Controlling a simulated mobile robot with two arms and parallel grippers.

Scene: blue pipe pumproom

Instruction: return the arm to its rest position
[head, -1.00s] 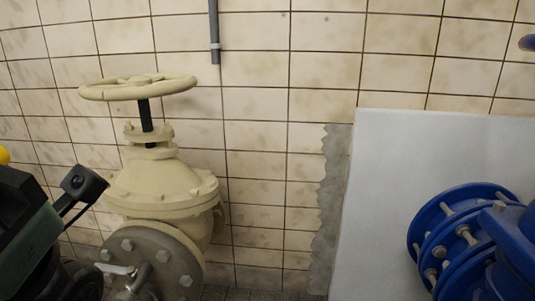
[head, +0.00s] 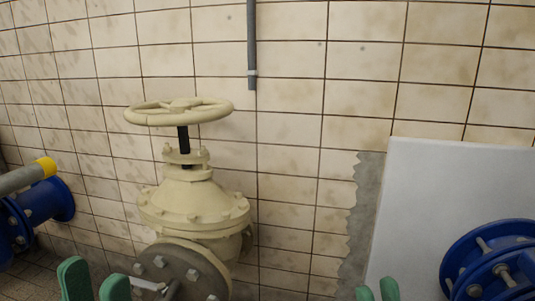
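My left gripper (head: 94,283) shows at the bottom left, its two green fingers pointing up with a gap between them and nothing held. My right gripper (head: 377,292) shows only as two green fingertips at the bottom edge, right of the middle, with a narrow gap and nothing visible between them. The rest of both arms is out of view. Both grippers appear apart from the pipework.
A cream gate valve (head: 195,205) with a handwheel (head: 180,111) stands by the tiled wall. A blue flanged pipe (head: 490,270) is at the lower right, before a pale panel (head: 450,200). Another blue pipe (head: 45,202) and a yellow-ended grey bar (head: 20,179) are at left.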

